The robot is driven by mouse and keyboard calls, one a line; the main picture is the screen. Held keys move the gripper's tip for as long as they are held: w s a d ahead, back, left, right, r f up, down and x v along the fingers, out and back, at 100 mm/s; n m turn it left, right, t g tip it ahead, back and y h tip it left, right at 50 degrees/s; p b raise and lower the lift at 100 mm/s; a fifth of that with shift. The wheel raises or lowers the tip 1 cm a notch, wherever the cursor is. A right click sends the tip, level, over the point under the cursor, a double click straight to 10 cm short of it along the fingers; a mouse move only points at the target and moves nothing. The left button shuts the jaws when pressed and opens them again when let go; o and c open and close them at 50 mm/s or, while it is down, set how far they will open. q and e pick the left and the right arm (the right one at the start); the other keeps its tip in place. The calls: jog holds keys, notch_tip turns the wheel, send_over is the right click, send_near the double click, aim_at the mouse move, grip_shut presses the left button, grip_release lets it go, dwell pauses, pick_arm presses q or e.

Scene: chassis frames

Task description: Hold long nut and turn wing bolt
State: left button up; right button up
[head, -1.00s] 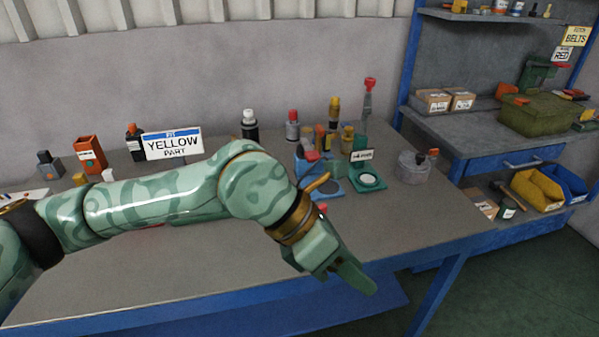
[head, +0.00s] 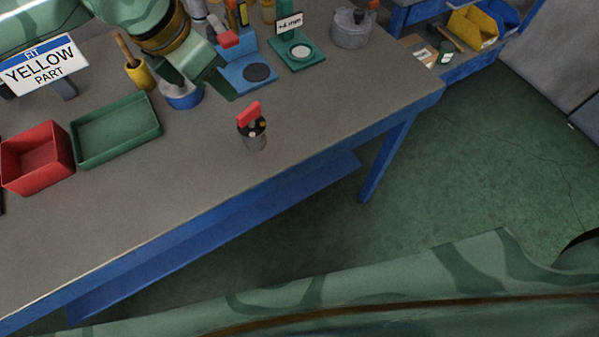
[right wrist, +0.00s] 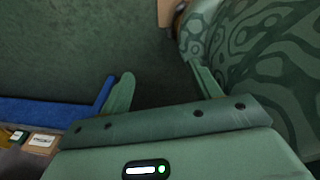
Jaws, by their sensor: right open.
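A dark grey upright piece with a red wing-shaped top (head: 252,125) stands near the front edge of the bench. It looks like the wing bolt on the long nut, but the joint between them is too small to make out. My left gripper (head: 203,82) is over the bench, up and left of this piece and apart from it. Its fingers are partly hidden, so I cannot tell whether they are open. My right gripper (right wrist: 160,82) is open and empty in the right wrist view, with dark green floor beyond its fingers.
A red bin (head: 36,160) and a green tray (head: 117,132) lie at the left. A blue-and-white round item (head: 182,97), a blue stand (head: 243,76) and a green stand (head: 296,52) are behind the piece. The bench around it is clear.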

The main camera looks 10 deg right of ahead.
jog(key=w+a+r+n+t, duration=0.3)
jog(key=w+r, duration=0.2)
jog(key=w, duration=0.6)
jog(key=m+t+y, duration=0.3)
jog(key=t+y, duration=0.5)
jog(key=t, duration=0.3)
send_near(260, 140)
jog(key=v, duration=0.4)
jog(key=shift+m, duration=0.8)
jog(key=x, duration=1.6)
jog(key=shift+w, duration=0.15)
